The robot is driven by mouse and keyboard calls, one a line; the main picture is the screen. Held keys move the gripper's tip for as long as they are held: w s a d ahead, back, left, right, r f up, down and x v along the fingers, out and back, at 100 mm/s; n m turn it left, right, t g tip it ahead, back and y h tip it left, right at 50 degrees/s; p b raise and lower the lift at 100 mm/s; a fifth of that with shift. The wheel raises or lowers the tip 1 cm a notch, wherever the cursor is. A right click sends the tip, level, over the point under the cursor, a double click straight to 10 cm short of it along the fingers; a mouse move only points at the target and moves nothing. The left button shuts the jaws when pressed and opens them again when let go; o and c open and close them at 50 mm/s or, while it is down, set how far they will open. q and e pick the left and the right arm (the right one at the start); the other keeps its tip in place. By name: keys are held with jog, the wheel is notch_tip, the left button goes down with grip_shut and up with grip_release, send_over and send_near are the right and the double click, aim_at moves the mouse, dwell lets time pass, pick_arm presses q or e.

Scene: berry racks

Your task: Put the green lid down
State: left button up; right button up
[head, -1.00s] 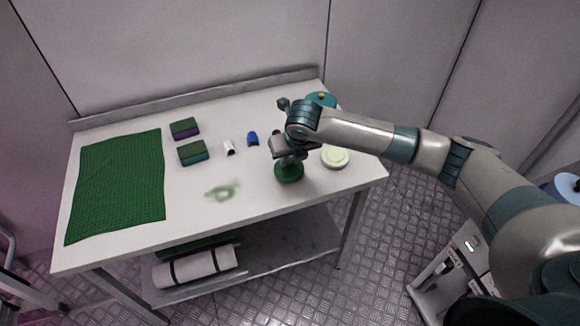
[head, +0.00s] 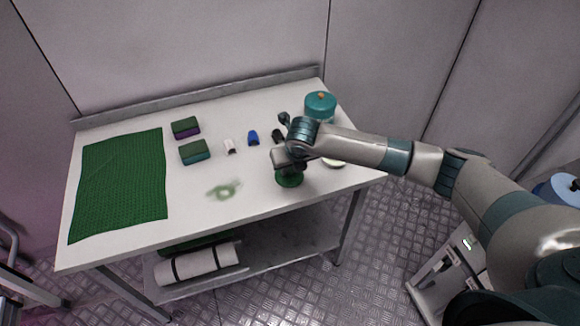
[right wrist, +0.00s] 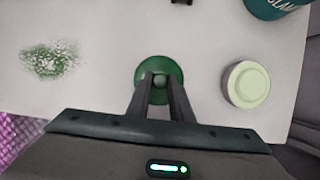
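The green lid (head: 289,180) is a round dark green disc with a small knob, near the front right of the white table (head: 255,190). In the right wrist view the lid (right wrist: 160,64) lies straight under my right gripper (right wrist: 160,80), whose two fingers are closed in on either side of the knob. The lid looks level. Whether its underside touches the table or hangs just above it, I cannot tell. My left gripper is not in view.
A pale green round jar or lid (right wrist: 246,85) stands right of the green lid. A teal canister (head: 320,105) is behind the arm. A greenish smear (head: 224,190) lies to the left. Sponges (head: 194,152), small clips (head: 253,138) and a green mat (head: 120,185) lie further left.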

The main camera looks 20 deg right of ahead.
jog(key=o, duration=0.4)
jog(key=shift+c, duration=0.2)
jog(key=b+v, duration=0.2)
jog(key=v, duration=1)
jog(key=shift+r, duration=0.2)
